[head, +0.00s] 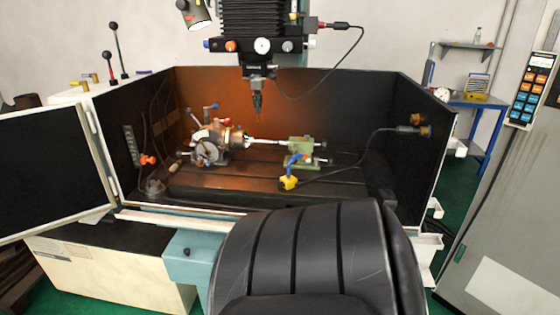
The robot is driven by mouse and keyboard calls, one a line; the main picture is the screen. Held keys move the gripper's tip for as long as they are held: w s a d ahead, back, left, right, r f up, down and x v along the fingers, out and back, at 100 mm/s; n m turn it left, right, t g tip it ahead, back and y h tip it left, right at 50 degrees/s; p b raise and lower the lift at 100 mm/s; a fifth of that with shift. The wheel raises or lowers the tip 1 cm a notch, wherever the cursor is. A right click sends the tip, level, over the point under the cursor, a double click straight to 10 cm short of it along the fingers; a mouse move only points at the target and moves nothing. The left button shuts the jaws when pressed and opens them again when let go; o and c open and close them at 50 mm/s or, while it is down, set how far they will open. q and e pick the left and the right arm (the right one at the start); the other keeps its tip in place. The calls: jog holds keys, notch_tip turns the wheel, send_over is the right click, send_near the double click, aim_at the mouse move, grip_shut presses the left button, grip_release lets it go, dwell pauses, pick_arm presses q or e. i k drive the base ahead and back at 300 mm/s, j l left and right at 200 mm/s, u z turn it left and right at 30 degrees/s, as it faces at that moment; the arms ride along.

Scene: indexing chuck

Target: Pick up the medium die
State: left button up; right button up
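I cannot make out a medium die anywhere in the head view. The indexing chuck (208,146) sits on the machine table (250,183) inside a dark open-fronted enclosure. A bright rod (266,143) runs from the chuck toward a green tailstock (300,149) on its right. A vertical tool spindle (257,95) hangs above the rod, apart from it. Neither of my grippers shows in this view.
A black ribbed, chair-like shape (315,250) fills the lower middle in front of the machine. An open door panel (55,150) stands at the left. A control cabinet (505,215) stands at the right, with a blue bench (472,102) behind.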

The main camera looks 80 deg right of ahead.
aim_at(384, 197)
jog(key=z, duration=3.15)
jog(key=l, duration=0.1)
